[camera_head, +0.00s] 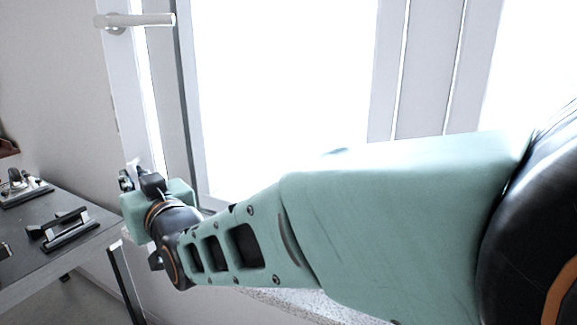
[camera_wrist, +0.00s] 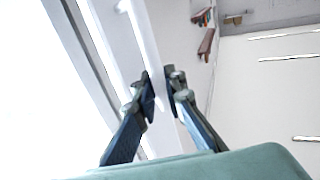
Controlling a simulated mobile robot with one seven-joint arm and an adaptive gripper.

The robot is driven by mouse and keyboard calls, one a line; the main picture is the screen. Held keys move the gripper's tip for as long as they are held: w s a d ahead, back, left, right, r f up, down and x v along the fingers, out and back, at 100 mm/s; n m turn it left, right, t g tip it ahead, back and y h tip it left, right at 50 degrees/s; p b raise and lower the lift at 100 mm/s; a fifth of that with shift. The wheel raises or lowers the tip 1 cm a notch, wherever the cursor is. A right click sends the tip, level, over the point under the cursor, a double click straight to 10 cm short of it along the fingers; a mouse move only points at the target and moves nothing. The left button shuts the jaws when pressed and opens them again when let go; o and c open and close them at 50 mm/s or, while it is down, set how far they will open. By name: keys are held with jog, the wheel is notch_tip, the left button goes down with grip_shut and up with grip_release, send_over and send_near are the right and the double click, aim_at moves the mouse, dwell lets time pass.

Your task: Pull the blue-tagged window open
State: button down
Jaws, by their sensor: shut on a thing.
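The white window sash (camera_head: 122,75) stands at the left of the window in the head view, seen nearly edge-on, with a silver lever handle (camera_head: 135,20) near its top. No blue tag can be made out. My gripper (camera_head: 134,172) is at the sash's lower part, well below the handle; my wrist partly hides its fingers.
A grey table (camera_head: 40,255) with dark and silver fixtures (camera_head: 62,228) stands at the lower left, close to my wrist. A grey window post (camera_head: 180,90) and bright panes (camera_head: 285,90) lie to the right. A speckled sill (camera_head: 300,302) runs below my arm.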

jog(key=shift+r, duration=0.1)
jog(key=c, duration=2)
grip_release()
